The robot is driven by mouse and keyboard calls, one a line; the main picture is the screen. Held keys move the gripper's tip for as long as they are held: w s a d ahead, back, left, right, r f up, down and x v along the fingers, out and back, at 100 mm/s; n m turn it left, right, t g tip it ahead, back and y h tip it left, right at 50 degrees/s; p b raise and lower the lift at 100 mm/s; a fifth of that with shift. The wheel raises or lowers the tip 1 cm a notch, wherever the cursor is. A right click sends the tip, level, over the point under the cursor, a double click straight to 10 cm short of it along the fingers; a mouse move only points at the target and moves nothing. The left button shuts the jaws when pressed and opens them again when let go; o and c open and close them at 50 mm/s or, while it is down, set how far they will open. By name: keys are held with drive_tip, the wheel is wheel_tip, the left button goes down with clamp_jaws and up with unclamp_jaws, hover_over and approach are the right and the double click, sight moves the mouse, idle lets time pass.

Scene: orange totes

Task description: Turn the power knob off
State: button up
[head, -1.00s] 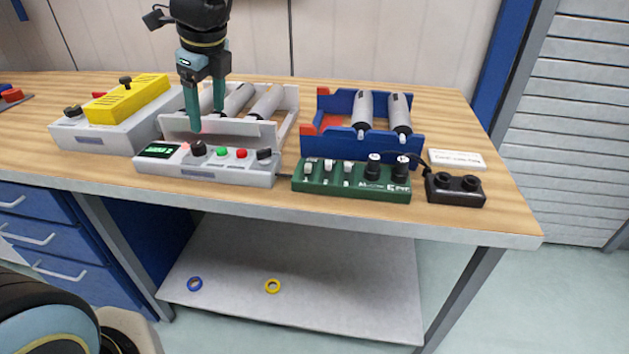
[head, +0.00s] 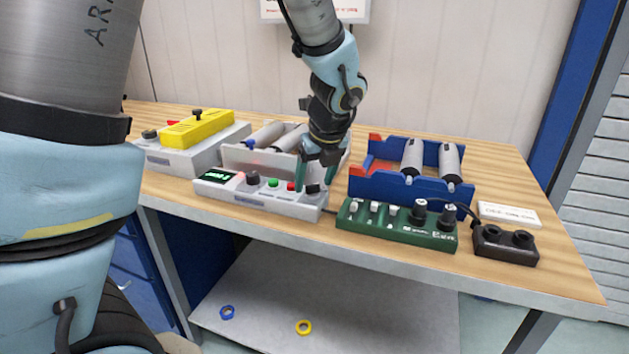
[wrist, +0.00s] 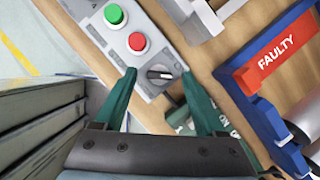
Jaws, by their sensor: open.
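A light grey control box (head: 262,202) on the bench has a green display, a black knob at the left, a green button, a red button (wrist: 138,42) and a dark rotary knob (head: 313,188) at its right end. My gripper (head: 314,180) points down over that right end, its green fingers open. In the wrist view, my gripper (wrist: 158,76) has one fingertip on each side of the dark knob (wrist: 160,74), whose pale pointer line shows. I cannot tell whether the fingers touch it. No power label is readable.
Behind are a blue rack (head: 385,187) marked FAULTY and a grey rack (head: 240,158), both with cylinders. A yellow-topped box (head: 197,130) stands left.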

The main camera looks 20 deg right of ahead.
drive_tip(key=shift+w+f, duration=0.15)
drive_tip(key=shift+f, duration=0.2)
drive_tip(key=shift+c, duration=0.3)
clamp_jaws()
